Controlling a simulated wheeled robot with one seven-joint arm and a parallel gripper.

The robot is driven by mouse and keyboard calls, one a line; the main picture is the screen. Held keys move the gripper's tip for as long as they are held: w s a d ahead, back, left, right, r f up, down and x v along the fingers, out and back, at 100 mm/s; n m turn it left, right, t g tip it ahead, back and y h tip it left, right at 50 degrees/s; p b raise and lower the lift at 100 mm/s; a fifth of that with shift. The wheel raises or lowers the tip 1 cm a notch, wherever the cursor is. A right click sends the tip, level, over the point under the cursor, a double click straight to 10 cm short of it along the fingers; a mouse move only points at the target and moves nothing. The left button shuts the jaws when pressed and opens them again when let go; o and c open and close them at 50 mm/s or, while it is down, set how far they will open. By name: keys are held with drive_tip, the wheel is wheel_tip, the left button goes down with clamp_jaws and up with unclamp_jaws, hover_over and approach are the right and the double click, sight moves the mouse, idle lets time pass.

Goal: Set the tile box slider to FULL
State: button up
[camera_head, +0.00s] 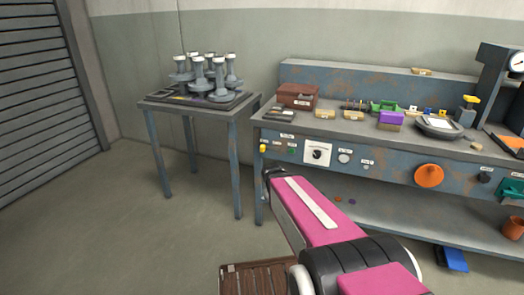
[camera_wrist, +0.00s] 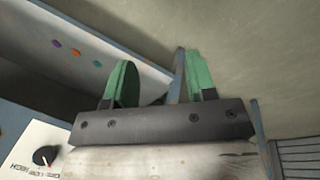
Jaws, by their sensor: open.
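A dark red-brown box (camera_head: 298,96) with a small pale label stands at the left of the bench top; I cannot tell for certain whether it is the tile box. No slider or FULL mark can be made out at this size. My gripper (camera_wrist: 158,62) has two green fingers, spread apart with nothing between them. In the wrist view it is near the bench's left end, with a white dial panel (camera_wrist: 40,150) at the lower left. In the head view my pink arm reaches toward the bench's front left, and the fingers cannot be made out.
A purple block (camera_head: 390,118) and a dark round scale-like dish (camera_head: 438,126) are on top. A small table (camera_head: 205,105) with grey stands is left; floor between is clear.

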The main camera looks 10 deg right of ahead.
drive_tip(key=w+d+n+t+h, duration=0.2)
drive_tip(key=w+d+n+h, duration=0.15)
drive_tip(key=w+n, duration=0.2)
drive_tip(key=n+t+h, duration=0.3)
drive_tip(key=n+t, duration=1)
drive_tip(key=n, duration=0.9)
approach(262, 149)
drive_tip(key=x, duration=1.1)
drive_tip(key=shift+w+f, duration=0.1)
drive_tip(key=shift+w, duration=0.05)
clamp_jaws()
